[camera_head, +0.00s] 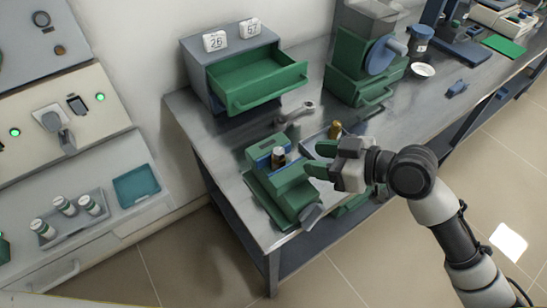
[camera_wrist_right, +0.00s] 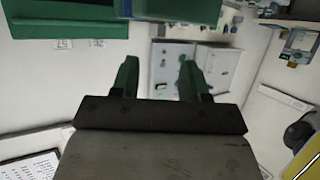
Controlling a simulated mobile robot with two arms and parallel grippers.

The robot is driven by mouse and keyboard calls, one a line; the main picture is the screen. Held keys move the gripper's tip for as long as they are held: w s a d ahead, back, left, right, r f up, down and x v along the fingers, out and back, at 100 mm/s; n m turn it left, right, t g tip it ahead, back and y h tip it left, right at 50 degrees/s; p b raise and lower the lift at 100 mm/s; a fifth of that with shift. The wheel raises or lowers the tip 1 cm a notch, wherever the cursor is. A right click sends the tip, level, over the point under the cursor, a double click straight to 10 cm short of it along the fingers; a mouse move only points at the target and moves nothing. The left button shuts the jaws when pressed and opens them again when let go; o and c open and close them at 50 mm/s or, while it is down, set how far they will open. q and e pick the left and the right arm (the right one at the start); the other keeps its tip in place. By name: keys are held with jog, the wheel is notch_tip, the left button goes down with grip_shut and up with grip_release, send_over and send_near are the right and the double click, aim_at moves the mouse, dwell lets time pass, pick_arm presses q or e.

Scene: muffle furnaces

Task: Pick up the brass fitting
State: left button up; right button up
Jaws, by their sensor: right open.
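A small brass-coloured cylinder (camera_head: 335,130) stands upright at a grey tray (camera_head: 316,139) on the metal bench, just behind my right gripper. A second small upright piece with a pale top (camera_head: 278,157) is at the green and blue vise (camera_head: 284,186); I cannot tell for certain what it is. My right gripper (camera_head: 311,159) is open, with green fingers pointing left toward the vise, and nothing shows between them. Its fingers also show apart and empty in the right wrist view (camera_wrist_right: 157,72). My left gripper is not in view.
A grey cabinet (camera_head: 199,70) with an open green drawer (camera_head: 258,80) stands at the back of the bench. A wrench-like tool (camera_head: 297,112) lies before it. A green machine with a blue wheel (camera_head: 380,56) is behind my right arm.

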aim_at(278, 161)
jog(key=p+x, duration=0.1)
jog(key=x, duration=0.7)
jog(key=shift+w+f, duration=0.2)
jog(key=shift+d, duration=0.1)
grip_shut()
